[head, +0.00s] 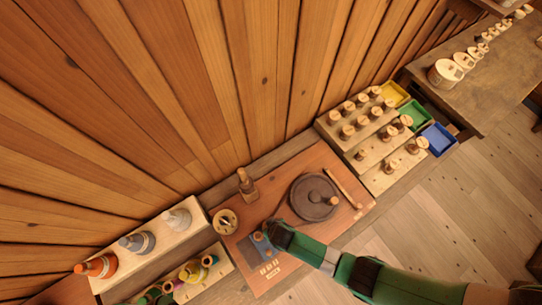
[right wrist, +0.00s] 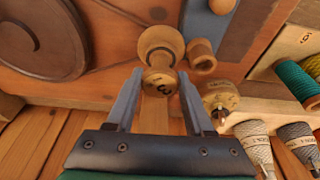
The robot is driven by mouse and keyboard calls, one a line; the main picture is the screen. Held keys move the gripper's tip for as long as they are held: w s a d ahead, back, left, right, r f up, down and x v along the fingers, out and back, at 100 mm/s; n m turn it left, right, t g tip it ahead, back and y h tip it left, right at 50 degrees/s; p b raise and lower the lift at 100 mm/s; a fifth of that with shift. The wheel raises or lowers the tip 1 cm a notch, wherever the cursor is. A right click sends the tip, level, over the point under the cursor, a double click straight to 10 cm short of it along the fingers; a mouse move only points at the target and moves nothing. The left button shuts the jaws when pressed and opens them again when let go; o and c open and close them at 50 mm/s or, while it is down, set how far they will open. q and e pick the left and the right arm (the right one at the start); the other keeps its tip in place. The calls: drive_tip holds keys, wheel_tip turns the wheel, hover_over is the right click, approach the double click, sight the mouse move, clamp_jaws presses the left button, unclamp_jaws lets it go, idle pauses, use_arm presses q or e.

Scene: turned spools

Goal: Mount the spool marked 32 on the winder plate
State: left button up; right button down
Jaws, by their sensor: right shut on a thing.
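My right gripper (right wrist: 158,98) is shut on a turned wooden spool (right wrist: 160,45). A dark mark on the spool's near end looks like a 3; I cannot read the whole number. In the head view my right gripper (head: 274,232) is low over the reddish board, hiding the spool. A dark round plate (head: 312,192), seemingly the winder plate, lies to its right, with a wooden knob (head: 332,200) near its edge. The plate also shows at the left of the right wrist view (right wrist: 35,40). The spool is apart from it. My left gripper is not in view.
A blue-grey piece (head: 262,247) with a wooden knob lies beside my right gripper. A wooden stand (head: 246,184) and round tan disc (head: 225,221) are near the wall. Thread cones (head: 137,242) stand left; stepped racks of spools (head: 362,121) and coloured bins (head: 438,139) stand right.

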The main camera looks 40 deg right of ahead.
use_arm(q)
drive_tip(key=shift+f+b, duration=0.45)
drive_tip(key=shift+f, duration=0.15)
use_arm(e)
drive_tip(key=shift+f, duration=0.55)
drive_tip(key=c, duration=0.6)
unclamp_jaws()
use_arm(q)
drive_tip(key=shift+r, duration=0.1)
use_arm(e)
drive_tip(key=shift+o, duration=0.2)
